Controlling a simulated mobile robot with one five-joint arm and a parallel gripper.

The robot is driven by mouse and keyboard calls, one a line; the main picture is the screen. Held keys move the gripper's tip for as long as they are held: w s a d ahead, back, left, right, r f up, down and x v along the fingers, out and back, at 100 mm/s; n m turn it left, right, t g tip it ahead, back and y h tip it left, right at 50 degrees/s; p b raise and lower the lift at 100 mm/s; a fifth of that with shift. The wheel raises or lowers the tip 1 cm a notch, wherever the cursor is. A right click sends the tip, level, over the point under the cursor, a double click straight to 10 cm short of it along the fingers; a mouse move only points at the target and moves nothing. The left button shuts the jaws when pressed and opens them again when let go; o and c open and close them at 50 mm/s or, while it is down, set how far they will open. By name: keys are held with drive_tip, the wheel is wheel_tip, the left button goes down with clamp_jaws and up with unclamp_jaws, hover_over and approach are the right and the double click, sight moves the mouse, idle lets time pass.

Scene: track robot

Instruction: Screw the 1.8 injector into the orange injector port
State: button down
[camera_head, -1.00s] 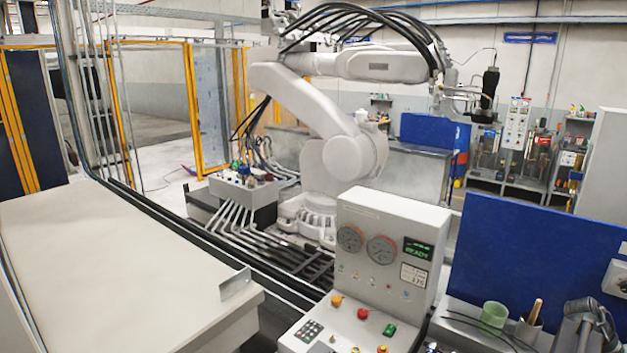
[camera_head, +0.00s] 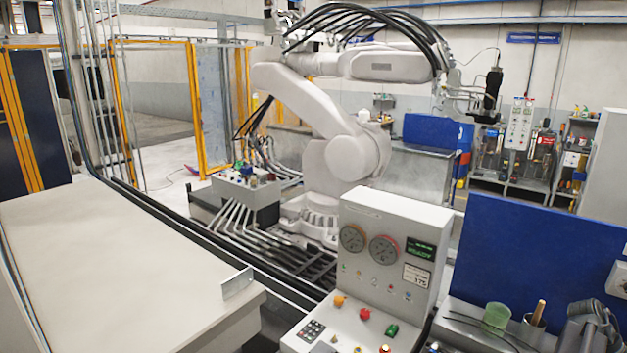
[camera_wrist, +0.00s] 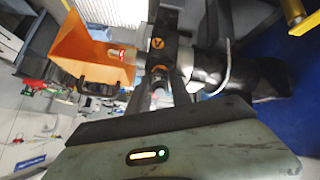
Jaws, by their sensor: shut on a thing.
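The grey-green body of my gripper (camera_wrist: 160,108) fills the bottom of the wrist view. It is shut on a small metal piece (camera_wrist: 158,80), taken to be the injector; no 1.8 marking is readable. Beyond it stands a dark upright (camera_wrist: 157,22) with an orange mark. An orange open-topped part (camera_wrist: 85,52) lies at upper left, with a small red-and-pale piece (camera_wrist: 122,54) at its right. I cannot tell which part is the orange injector port, nor whether the held piece touches it. The fingertips are not clear. I cannot make out my gripper in the head view.
A control box (camera_head: 385,255) with gauges and buttons stands in front. A large white robot arm (camera_head: 345,155) is behind it. A blue panel (camera_head: 540,245), a green cup (camera_head: 495,317) and black cables are at right. The pale bench top (camera_head: 110,260) at left is mostly clear.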

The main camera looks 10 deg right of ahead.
drive_tip(key=m, duration=1.1)
drive_tip(key=m, duration=0.5)
drive_tip(key=shift+m, duration=0.3)
drive_tip(key=m, duration=0.5)
drive_tip(key=shift+m, duration=0.4)
drive_tip(key=c, duration=1.1)
unclamp_jaws()
